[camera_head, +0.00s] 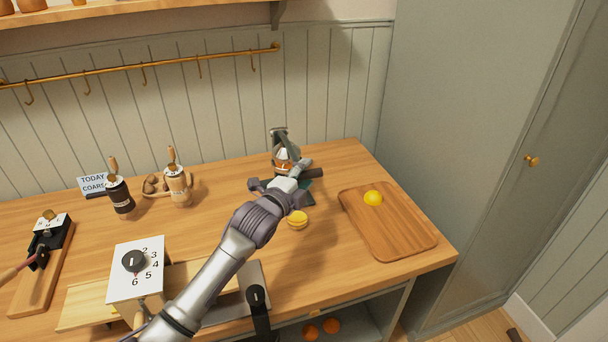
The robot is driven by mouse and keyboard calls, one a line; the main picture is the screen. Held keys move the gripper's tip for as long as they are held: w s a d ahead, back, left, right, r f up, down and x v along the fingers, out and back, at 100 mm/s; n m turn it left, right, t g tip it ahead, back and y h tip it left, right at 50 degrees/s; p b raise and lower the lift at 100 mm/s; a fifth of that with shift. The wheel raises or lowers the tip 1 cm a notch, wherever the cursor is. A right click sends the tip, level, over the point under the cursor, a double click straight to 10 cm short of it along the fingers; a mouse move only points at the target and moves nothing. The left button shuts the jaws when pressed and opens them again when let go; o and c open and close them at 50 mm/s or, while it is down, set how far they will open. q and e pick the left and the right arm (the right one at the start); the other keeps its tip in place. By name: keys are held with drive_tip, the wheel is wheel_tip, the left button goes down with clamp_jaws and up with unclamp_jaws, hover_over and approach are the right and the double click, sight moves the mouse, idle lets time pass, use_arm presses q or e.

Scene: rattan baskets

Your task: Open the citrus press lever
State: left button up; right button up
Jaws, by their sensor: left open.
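The citrus press (282,141) stands at the back of the wooden counter, right of centre, with a grey-green frame and a whitish and orange part in its middle. A dark, rod-like grip (313,173), which looks like the end of its lever, points right, low in front of the press. My left gripper (301,173) is in front of the press, beside this grip, with its jaws open. Whether a finger touches the grip I cannot tell. My gripper and wrist hide the press's lower part. My right gripper is not in view.
A yellow citrus piece (297,219) lies by my left wrist. A wooden board (390,235) with a lemon (373,198) lies to the right. A white numbered dial box (136,270) stands front left, two hand grinders (179,187) behind it. A tall cabinet (470,130) closes off the right.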

use_arm(q)
drive_tip(key=shift+c, duration=0.7)
drive_tip(key=c, duration=0.8)
clamp_jaws()
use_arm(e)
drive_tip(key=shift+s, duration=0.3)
